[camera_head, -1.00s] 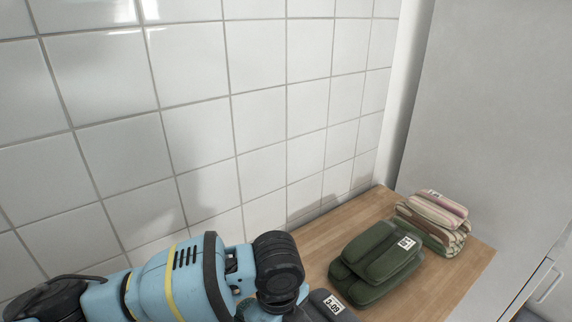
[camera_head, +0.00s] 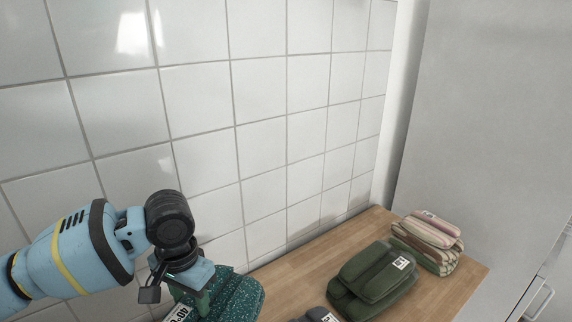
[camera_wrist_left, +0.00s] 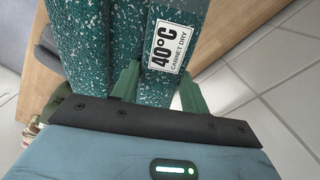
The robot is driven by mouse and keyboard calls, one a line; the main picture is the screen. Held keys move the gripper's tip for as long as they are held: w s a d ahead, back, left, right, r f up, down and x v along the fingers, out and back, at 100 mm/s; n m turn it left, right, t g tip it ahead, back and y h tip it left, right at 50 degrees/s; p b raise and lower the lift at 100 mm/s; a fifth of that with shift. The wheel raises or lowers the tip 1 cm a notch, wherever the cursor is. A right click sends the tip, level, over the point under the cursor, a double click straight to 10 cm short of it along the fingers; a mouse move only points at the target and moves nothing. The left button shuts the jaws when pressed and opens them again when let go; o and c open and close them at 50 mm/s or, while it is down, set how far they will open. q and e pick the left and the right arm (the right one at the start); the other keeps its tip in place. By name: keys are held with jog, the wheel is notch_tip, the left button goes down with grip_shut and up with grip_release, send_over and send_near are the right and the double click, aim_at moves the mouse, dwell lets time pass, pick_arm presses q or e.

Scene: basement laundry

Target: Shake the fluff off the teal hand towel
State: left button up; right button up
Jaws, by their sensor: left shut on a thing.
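The teal hand towel (camera_head: 238,296) is folded, speckled all over with pale fluff, and carries a white label. In the left wrist view the towel (camera_wrist_left: 90,45) fills the space ahead of the palm, with its "40°C cabinet dry" label (camera_wrist_left: 167,46) facing the camera. My left gripper (camera_head: 200,296) is shut on the towel at the lower left of the head view. In the wrist view the green fingers of my left gripper (camera_wrist_left: 158,92) sit at either side of a towel fold. The towel's lower part is cut off by the head view's edge. My right gripper is not in view.
A wooden counter (camera_head: 290,275) runs along the white tiled wall (camera_head: 200,110). On it lie a dark green folded stack (camera_head: 372,278), a striped folded stack (camera_head: 428,240) and a dark grey folded item (camera_head: 316,315). A grey cabinet (camera_head: 500,120) stands at right. Pale floor tiles (camera_wrist_left: 270,65) show below.

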pick_arm(q)
jog(key=a+r+n, duration=0.3)
jog(key=r+n, duration=0.2)
jog(key=r, duration=0.4)
notch_tip(320, 180, down, 6)
jog(key=shift+s+a+f, duration=0.15)
jog(key=shift+a, duration=0.05)
dwell(0.9)
dwell(0.9)
